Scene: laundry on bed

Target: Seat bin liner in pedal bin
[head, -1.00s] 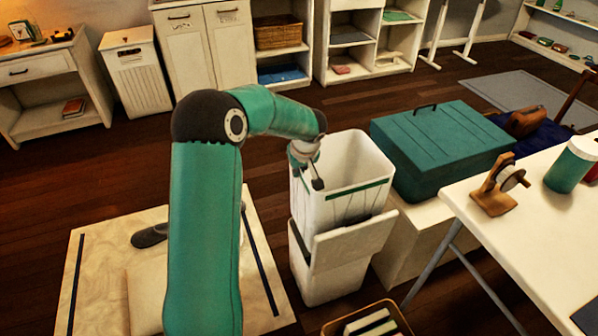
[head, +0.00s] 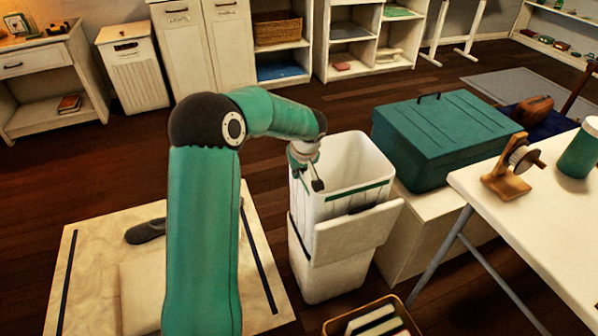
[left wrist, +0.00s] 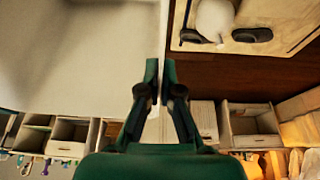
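The white bin liner (head: 315,202), an open-topped bucket with a green stripe near its front rim, stands upright partly inside the white pedal bin (head: 318,281). Its upper part rises above the bin body. A pale flap or panel (head: 355,234) slants across the front of the bin. My left gripper (head: 317,175) is at the liner's left rim. In the left wrist view its fingers (left wrist: 160,72) are close together with the liner's thin wall (left wrist: 162,25) between them. The liner's bottom is hidden inside the bin. My right gripper is not in view.
A teal box (head: 440,137) sits on a white stand just right of the bin. A white table (head: 540,225) is at the right. A basket of books (head: 372,322) stands in front. A pale board (head: 265,270) lies on the floor at left. Open floor lies behind the bin.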

